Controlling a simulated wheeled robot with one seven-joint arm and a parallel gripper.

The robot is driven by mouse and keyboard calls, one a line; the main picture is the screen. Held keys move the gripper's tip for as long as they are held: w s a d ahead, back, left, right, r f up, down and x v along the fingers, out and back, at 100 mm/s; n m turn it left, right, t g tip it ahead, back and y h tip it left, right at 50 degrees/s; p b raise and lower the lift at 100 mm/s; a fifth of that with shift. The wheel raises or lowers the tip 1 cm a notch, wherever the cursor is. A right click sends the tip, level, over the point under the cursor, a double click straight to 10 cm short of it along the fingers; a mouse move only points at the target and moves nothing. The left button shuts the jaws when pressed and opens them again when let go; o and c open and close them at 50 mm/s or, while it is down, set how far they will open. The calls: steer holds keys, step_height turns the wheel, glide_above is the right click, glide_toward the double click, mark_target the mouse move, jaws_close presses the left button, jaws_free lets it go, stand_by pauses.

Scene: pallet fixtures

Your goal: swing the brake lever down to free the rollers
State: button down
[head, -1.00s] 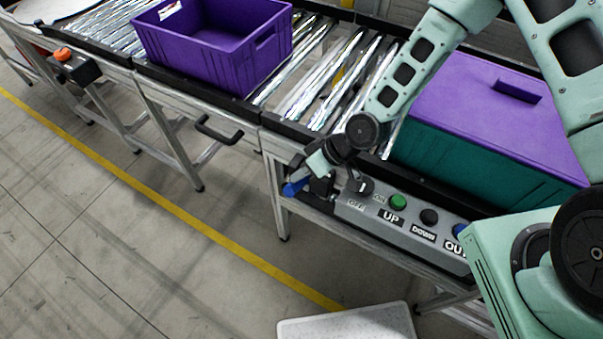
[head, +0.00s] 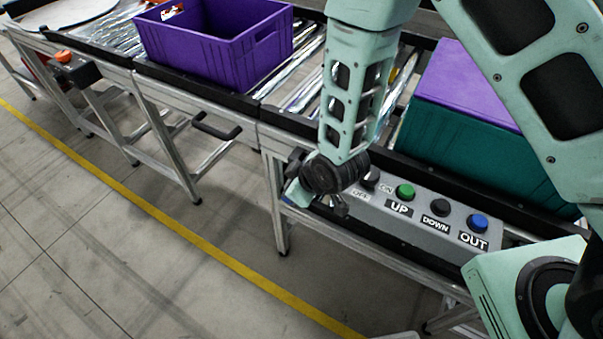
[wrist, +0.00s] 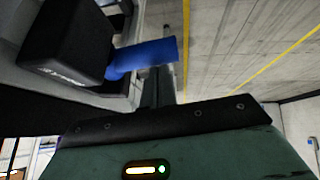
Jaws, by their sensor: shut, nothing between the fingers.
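The brake lever shows in the wrist view as a blue grip (wrist: 145,56) sticking out from a black block (wrist: 70,42). My gripper (wrist: 160,88) is shut and empty, with its fingers close beside the blue grip in that view. I cannot tell whether they touch it. In the head view my gripper (head: 300,193) is at the left end of the grey control panel (head: 420,225), and my wrist hides most or all of the lever there.
The panel has a dark switch, a green UP button (head: 405,191), a black DOWN button (head: 440,207) and a blue OUT button (head: 477,223). A purple crate (head: 215,50) and a teal box with a purple lid (head: 470,130) stand on the conveyor. A black handle (head: 215,128) juts out at left.

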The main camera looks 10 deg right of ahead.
steer(key=shift+s+a+f+t+h+b, duration=0.2)
steer(key=shift+f+t+h+b, duration=0.15)
steer(key=shift+f+b, duration=1.05)
steer(key=shift+b, duration=0.2)
steer(key=shift+s+f, duration=0.1)
steer(key=shift+s, duration=0.05)
